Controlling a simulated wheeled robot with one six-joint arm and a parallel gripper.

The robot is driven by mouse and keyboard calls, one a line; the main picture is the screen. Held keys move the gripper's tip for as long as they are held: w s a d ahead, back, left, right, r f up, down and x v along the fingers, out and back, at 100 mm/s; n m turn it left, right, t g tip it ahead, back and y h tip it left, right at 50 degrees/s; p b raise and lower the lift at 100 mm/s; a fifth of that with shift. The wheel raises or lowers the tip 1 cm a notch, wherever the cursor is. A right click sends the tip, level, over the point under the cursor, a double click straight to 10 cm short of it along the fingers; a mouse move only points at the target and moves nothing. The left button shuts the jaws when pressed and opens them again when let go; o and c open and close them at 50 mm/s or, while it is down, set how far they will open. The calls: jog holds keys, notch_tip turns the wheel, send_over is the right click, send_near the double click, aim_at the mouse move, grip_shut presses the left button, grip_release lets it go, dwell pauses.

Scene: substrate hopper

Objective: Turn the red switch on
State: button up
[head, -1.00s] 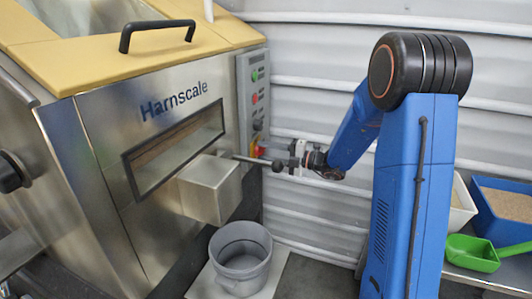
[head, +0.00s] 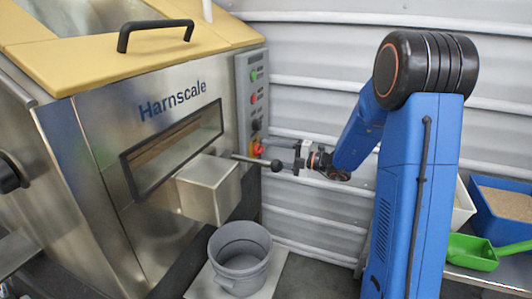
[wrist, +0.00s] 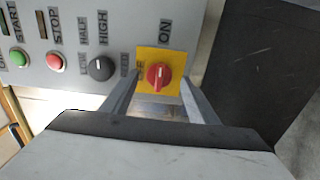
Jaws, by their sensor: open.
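The red switch (wrist: 158,76) is a rotary knob on a yellow plate (wrist: 145,56), with the word ON printed above it in the wrist view. In the head view the switch (head: 257,150) sits low on the grey control panel. My gripper (head: 296,157) is to the right of the switch in the head view, apart from the panel. In the wrist view my gripper (wrist: 159,82) is open and empty, its two fingers appearing on either side of the switch. I cannot tell for sure which label the knob points at.
A black selector knob (wrist: 100,68), a red stop button (wrist: 54,60) and a green start button (wrist: 17,60) share the panel. A lever with a black ball (head: 276,165) sticks out close to my gripper. A grey bucket (head: 240,257) stands below.

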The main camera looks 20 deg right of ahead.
jog(key=v, duration=1.5)
jog(key=shift+s+d, duration=0.1)
jog(key=s+a+n+g+h, duration=0.2)
jog(key=s+a+n+g, duration=0.3)
jog(key=s+a+n, duration=0.45)
jog(key=s+a+n+g+h, duration=0.35)
jog(key=s+a+n, duration=0.25)
jog(key=s+n, duration=0.55)
jog(key=s+d+n+t+h, duration=0.1)
jog(key=s+d+n+h, duration=0.3)
jog(key=n, duration=0.7)
jog(key=s+d+n+t+h, duration=0.1)
jog(key=s+d+n+h, duration=0.3)
jog(key=s+n, duration=0.4)
jog(key=n+h, duration=0.1)
jog(key=n, duration=0.2)
jog(key=shift+s+d+r+t, duration=0.2)
jog(key=shift+t, duration=0.15)
jog(key=shift+c, duration=0.4)
